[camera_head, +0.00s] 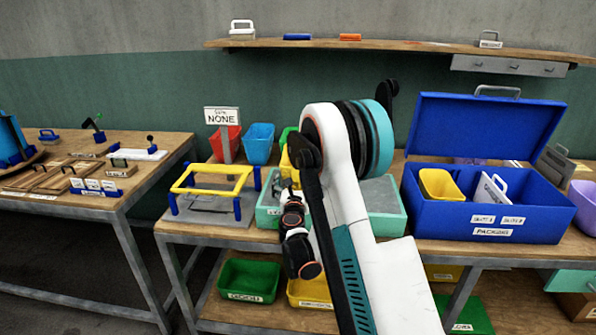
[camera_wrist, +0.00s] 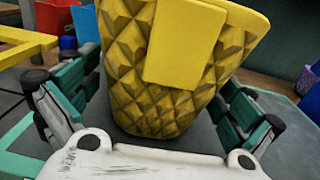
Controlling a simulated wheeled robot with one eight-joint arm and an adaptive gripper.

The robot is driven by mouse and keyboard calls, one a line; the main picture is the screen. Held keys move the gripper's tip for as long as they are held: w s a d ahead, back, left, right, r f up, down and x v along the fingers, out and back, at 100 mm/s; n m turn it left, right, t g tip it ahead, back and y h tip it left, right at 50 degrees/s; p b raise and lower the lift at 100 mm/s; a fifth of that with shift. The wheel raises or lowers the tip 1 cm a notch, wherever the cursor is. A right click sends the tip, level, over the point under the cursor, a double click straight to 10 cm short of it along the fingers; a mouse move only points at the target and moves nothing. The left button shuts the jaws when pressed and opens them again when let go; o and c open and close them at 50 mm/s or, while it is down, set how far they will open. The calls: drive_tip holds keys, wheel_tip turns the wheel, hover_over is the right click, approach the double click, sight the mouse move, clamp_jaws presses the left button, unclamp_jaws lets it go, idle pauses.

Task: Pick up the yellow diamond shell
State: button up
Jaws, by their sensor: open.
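The yellow diamond shell (camera_wrist: 160,100) is a cup-like piece with a raised diamond pattern and a smooth yellow panel on its near side. It fills the middle of the wrist view, and its top runs out of the frame. My gripper (camera_wrist: 162,108) is open, with one green-and-grey finger on each side of the shell. I cannot tell whether either finger touches it. In the head view a bit of yellow (camera_head: 287,163), likely the shell, shows behind my arm, which hides most of that spot.
A teal tray (camera_head: 388,222) lies around my arm. Red (camera_head: 224,140) and blue (camera_head: 260,142) bins stand behind. A yellow frame press (camera_head: 212,180) is at left. A blue packing box (camera_head: 490,218) with raised lid stands at right.

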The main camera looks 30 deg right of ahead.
drive_tip(key=c, duration=0.9)
drive_tip(key=shift+r, duration=0.15)
